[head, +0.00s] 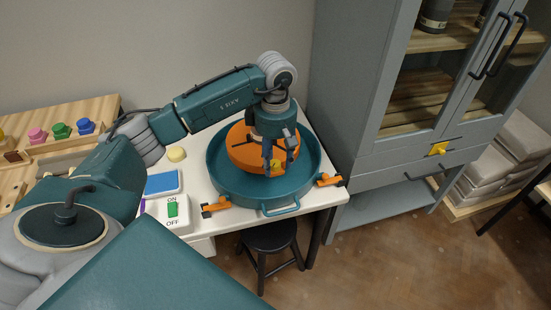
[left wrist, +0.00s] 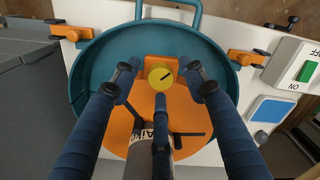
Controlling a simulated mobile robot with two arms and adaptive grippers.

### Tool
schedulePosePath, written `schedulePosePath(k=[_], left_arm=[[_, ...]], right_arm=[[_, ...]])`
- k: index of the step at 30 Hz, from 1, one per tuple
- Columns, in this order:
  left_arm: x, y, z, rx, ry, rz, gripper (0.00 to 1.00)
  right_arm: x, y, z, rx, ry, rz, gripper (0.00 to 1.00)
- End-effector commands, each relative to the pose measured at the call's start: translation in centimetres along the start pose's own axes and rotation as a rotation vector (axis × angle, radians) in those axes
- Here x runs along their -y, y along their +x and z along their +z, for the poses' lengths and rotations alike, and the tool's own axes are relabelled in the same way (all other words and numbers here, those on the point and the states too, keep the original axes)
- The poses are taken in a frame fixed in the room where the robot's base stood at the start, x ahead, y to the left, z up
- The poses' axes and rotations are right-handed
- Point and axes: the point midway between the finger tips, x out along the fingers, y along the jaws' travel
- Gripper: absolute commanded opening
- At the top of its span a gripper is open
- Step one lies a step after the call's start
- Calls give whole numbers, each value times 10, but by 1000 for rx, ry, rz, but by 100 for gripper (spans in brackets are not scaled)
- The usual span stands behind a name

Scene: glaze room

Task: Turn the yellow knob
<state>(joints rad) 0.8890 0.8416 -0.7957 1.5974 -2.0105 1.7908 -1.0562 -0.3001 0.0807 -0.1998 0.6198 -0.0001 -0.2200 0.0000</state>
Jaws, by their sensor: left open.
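The yellow knob (left wrist: 160,77) is round with a dark mark across its face, on an orange block at the edge of the orange disc (left wrist: 188,117). In the head view the disc (head: 240,150) lies inside the teal basin (head: 221,186), and the yellow knob (head: 275,163) shows partly behind the fingers. My left gripper (head: 275,172) is over this side of the disc. In the left wrist view its dark blue fingers (left wrist: 160,79) are spread around the knob, apart from it as far as I can see. My right gripper is not in view.
The basin stands on a white table with orange clamps (head: 216,207) (head: 329,180) beside it. An ON/OFF switch box (head: 172,221), a blue pad (head: 162,183) and a yellow sponge-like piece (head: 176,154) lie left. A grey cabinet (head: 357,100) with a yellow fitting (head: 437,149) stands right.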

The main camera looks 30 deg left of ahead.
Motion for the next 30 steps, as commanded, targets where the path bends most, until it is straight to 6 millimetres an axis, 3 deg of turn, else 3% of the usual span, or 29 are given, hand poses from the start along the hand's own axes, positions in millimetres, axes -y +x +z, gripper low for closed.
schedulePosePath(k=[3, 10, 20, 30], left_arm=[[0, 0, 0, 0, 0, -1, 43], [0, 0, 0, 1, 0, -1, 0], [0, 0, 1, 1, -35, -2, 0], [0, 1, 1, 2, -253, -2, 0]], right_arm=[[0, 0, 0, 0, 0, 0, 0], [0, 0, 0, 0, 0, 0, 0], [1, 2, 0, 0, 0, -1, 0], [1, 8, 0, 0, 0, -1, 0]])
